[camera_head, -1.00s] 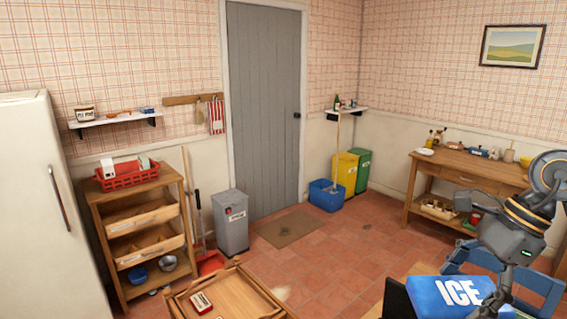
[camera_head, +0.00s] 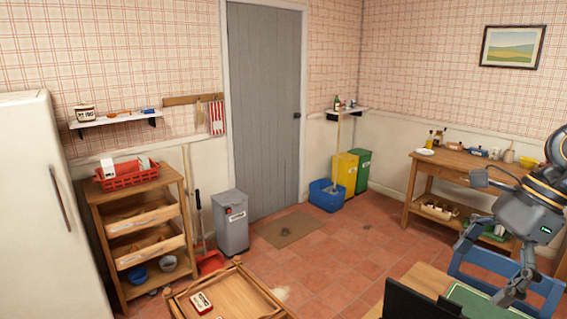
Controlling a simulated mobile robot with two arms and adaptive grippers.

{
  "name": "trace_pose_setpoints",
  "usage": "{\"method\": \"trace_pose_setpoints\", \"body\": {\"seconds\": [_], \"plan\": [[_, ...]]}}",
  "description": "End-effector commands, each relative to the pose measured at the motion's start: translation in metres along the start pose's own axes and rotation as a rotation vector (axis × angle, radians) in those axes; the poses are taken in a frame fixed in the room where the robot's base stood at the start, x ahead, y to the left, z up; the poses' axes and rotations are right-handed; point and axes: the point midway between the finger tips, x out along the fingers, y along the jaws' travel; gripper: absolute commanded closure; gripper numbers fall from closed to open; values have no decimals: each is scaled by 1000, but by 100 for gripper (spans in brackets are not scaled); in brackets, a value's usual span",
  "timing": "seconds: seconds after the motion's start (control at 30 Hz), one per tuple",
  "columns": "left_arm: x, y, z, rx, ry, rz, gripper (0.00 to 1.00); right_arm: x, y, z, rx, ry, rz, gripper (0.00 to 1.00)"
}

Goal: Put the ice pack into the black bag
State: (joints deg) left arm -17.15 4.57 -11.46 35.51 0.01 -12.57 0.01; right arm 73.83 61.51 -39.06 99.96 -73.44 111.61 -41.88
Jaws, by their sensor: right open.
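The black bag (camera_head: 418,302) stands on the wooden table at the bottom right, cut off by the lower edge of the view. Its dark upper walls show, but I cannot see down into it. My right gripper (camera_head: 488,276) is open and empty, above and to the right of the bag. The blue ice pack does not show now; whether it lies inside the bag is hidden. My left gripper is out of view.
A dark green-edged flat item (camera_head: 478,298) lies on the table (camera_head: 427,277) right of the bag. A blue chair (camera_head: 545,285) stands behind it. A wooden trolley (camera_head: 238,290) with a small red-and-white box is at bottom centre.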

Motion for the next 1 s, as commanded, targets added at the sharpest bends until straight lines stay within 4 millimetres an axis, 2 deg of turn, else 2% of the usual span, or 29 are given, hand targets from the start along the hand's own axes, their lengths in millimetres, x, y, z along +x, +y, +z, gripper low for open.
{"method": "trace_pose_setpoints", "body": {"seconds": [0.03, 0.13, 0.4, 0.63, 1.0], "plan": [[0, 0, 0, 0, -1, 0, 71, -14, 0, 1, -1, -4, -5, 0], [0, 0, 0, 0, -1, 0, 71, -37, 0, 1, 0, -3, -7, 0], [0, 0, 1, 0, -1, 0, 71, -65, 0, 0, 0, 0, -4, 0], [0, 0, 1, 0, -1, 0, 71, -78, 0, 0, -1, -1, -2, 0], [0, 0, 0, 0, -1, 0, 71, -80, 0, 0, -1, -1, 0, 0]]}}
